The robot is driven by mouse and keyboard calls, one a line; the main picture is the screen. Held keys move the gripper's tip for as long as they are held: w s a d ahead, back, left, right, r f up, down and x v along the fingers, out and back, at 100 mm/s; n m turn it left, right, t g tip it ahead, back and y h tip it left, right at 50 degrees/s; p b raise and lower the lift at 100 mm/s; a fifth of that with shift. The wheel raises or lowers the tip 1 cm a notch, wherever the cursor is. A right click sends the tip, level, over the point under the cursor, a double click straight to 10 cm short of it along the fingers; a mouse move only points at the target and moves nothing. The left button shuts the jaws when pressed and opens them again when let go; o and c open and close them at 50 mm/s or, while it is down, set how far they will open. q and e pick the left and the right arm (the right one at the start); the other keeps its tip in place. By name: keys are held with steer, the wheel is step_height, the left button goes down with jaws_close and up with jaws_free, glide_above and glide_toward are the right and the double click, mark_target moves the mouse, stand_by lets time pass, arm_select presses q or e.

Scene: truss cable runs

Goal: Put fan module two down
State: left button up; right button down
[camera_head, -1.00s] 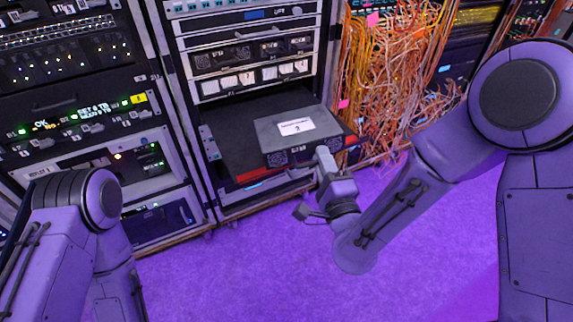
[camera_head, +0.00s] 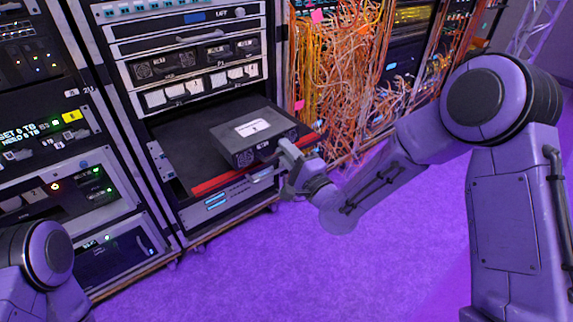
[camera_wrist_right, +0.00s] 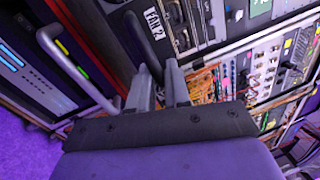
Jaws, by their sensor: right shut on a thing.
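Fan module two (camera_head: 252,140) is a dark grey box with a white label on top and a fan grille on its front. It is over the front right part of the pulled-out black shelf (camera_head: 190,135); I cannot tell whether it touches the shelf. My right gripper (camera_head: 283,165) is at the front of the module, shut on its handle. In the right wrist view the fingers (camera_wrist_right: 166,88) close around the dark handle (camera_wrist_right: 144,42), beside a "FAN 2" label (camera_wrist_right: 155,20). My left gripper is out of view; only part of my left arm shows.
The shelf has a red front edge (camera_head: 225,182). Rack units with fans and white panels (camera_head: 200,75) are right above it. Orange cables (camera_head: 345,70) hang in the rack to the right. Another rack (camera_head: 70,200) stands at the left. The purple floor (camera_head: 300,265) in front is clear.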

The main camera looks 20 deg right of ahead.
steer(key=f, duration=0.2)
steer(key=f+b, duration=0.1)
steer(key=shift+w+d+f, duration=0.25)
steer(key=shift+f, duration=0.1)
steer(key=shift+f, duration=0.15)
steer(key=c, duration=1.1)
jaws_free()
steer(key=shift+s, duration=0.1)
steer(key=b+v, duration=0.1)
steer(key=v, duration=1.1)
steer(key=shift+b, duration=0.4)
